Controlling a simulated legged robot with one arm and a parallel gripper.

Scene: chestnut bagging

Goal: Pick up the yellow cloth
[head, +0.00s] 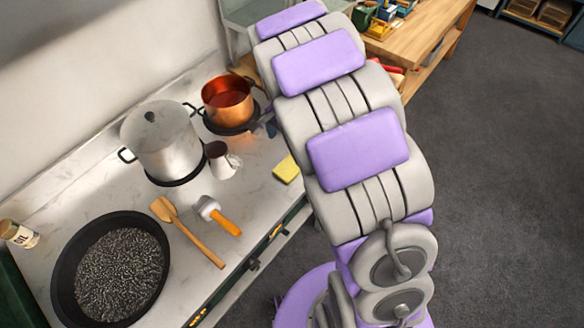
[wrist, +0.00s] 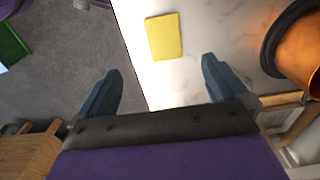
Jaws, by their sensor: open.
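The yellow cloth (head: 286,169) lies flat near the front edge of the marble counter, to the left of my arm in the head view. In the wrist view the yellow cloth (wrist: 163,37) shows as a small square on the white counter. My gripper (wrist: 160,85) is open and empty, its two dark fingers spread apart. The cloth lies beyond the fingertips, between their lines and apart from them. In the head view my arm hides most of the gripper.
On the counter (head: 85,193) stand a copper pot (head: 227,105), a lidded steel pot (head: 163,142), a small metal pitcher (head: 222,160), an orange-handled tool (head: 217,214), a wooden spatula (head: 187,231) and a black pan (head: 62,270). A wooden workbench (head: 425,42) is at the back. Grey floor lies right.

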